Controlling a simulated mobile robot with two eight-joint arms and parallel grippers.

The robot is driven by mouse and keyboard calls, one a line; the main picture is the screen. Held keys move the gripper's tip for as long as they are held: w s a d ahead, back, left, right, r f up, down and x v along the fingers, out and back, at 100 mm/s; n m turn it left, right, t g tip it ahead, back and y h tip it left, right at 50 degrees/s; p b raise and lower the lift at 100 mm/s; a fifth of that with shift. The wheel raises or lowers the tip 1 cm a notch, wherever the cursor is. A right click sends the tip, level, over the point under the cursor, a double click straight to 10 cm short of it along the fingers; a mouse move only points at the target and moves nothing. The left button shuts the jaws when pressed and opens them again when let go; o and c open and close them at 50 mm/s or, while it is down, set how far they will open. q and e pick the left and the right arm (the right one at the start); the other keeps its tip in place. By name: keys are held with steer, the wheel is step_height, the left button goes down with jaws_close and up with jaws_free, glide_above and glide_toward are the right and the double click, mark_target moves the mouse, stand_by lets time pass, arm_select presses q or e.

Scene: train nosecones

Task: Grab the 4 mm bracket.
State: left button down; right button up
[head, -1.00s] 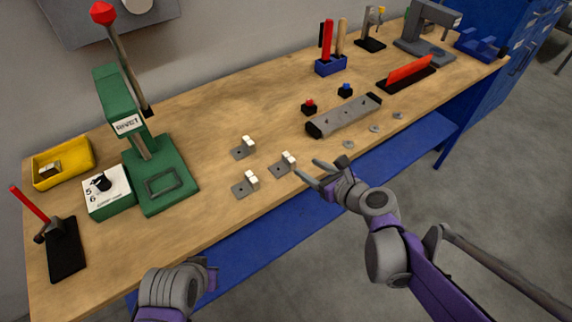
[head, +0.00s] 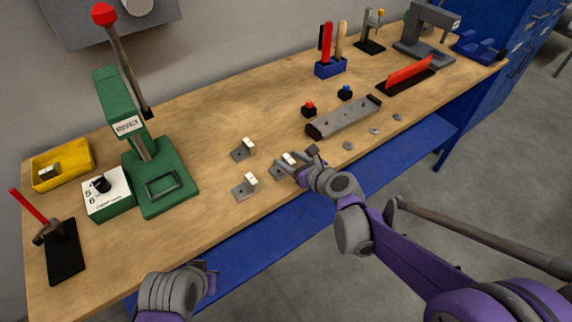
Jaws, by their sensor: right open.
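Three small grey brackets with white upright blocks sit on the wooden bench: a rear one (head: 247,145), a front left one (head: 250,179) and a right one (head: 289,158). Any size marks on them are too small to read, so I cannot tell which is 4 mm. My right gripper (head: 293,167) is open at the right bracket, its fingers on either side of it and partly hiding it. I cannot tell whether they touch it. My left gripper (head: 212,277) is at the bench's front edge, away from the brackets; its jaws are unclear.
A green rivet press (head: 160,183) and a numbered dial box (head: 108,196) stand at left, near a yellow bin (head: 63,177). A grey bar fixture (head: 345,117) lies right of the brackets, with several flat discs (head: 375,131) before it.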

jaws_close()
stand_by(0.3)
